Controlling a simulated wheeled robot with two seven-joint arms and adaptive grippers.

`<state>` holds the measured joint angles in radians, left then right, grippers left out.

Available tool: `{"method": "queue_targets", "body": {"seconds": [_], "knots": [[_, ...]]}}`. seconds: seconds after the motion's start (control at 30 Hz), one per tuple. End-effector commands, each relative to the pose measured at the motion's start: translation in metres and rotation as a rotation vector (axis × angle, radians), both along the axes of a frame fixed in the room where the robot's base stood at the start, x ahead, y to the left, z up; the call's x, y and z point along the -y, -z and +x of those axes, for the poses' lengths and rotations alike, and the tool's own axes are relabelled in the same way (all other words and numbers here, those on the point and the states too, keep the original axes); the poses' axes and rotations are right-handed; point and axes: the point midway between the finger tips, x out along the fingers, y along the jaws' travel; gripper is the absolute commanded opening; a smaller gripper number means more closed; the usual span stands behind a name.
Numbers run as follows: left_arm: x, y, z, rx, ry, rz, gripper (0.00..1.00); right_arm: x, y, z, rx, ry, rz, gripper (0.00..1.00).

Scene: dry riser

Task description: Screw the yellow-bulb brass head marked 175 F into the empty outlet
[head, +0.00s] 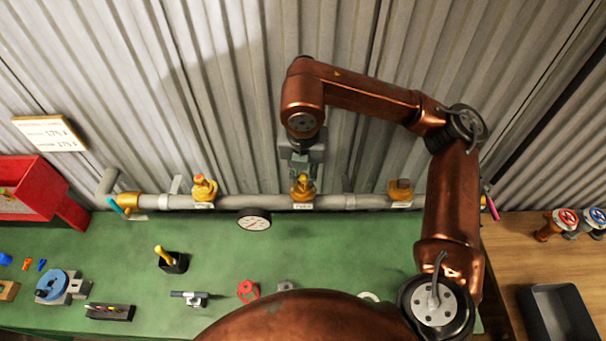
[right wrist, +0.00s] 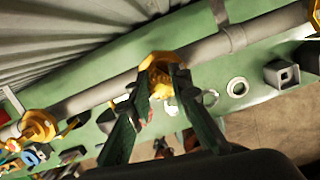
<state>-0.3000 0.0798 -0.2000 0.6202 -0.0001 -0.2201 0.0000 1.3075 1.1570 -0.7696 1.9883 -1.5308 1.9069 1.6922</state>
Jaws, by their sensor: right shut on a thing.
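A grey pipe (head: 245,202) runs along the back of the green bench with brass fittings on it. My right gripper (head: 302,172) reaches down over the middle outlet and is shut on a brass head (head: 303,187). In the right wrist view my right gripper's fingers (right wrist: 161,72) close around the brass head (right wrist: 160,88), directly over the pipe. Its bulb and marking are hidden, and I cannot tell how deep it sits. A brass head (head: 203,188) stands at the left outlet. A brass fitting (head: 401,188) sits at the right outlet. My left gripper is not in view.
A round gauge (head: 254,220) is in front of the pipe. A black holder (head: 173,262) with a yellow-handled tool, a blue vise (head: 52,286) and small parts lie on the bench. A red bin (head: 38,188) is at left, a dark tray (head: 556,312) at right.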

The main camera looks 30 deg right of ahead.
Motion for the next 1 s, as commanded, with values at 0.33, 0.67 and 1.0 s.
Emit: {"method": "queue_targets", "body": {"seconds": [0.33, 0.67, 1.0], "knots": [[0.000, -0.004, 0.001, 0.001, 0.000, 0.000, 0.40, 0.001, 0.001, -0.001, -0.002, 0.163, -0.004, 0.30], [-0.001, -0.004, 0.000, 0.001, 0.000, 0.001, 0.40, 0.000, 0.000, -0.001, -0.001, 0.160, -0.002, 0.39], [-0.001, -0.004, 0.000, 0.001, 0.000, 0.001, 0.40, -0.004, -0.035, -0.004, 0.002, 0.159, 0.001, 0.39]]}}
